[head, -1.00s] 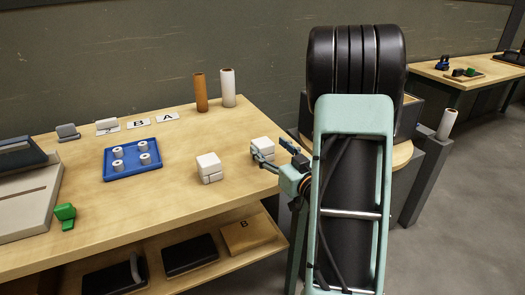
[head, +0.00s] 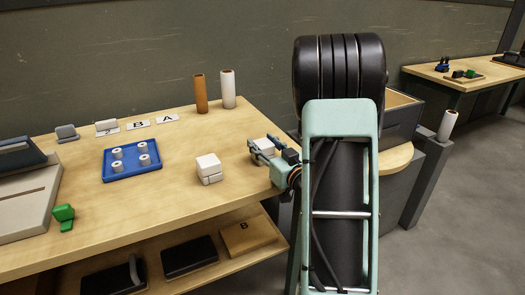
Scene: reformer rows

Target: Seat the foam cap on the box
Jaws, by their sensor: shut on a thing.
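My gripper (head: 264,149) is at the right end of the wooden bench, its fingers around a small pale block, which I take to be the foam cap (head: 265,144). The fingers hide much of it, and I cannot tell if it touches the bench. A white two-part block, which I take to be the box (head: 208,163), stands on the bench to the left of my gripper, with a clear gap between them. Its upper part looks larger than the lower part, and a seam shows between them.
A blue tray (head: 107,176) with several white rolls lies left of the white block. An orange cylinder (head: 200,94) and a white cylinder (head: 227,89) stand at the back. A green object (head: 64,214) is at the left. The bench between gripper and white block is clear.

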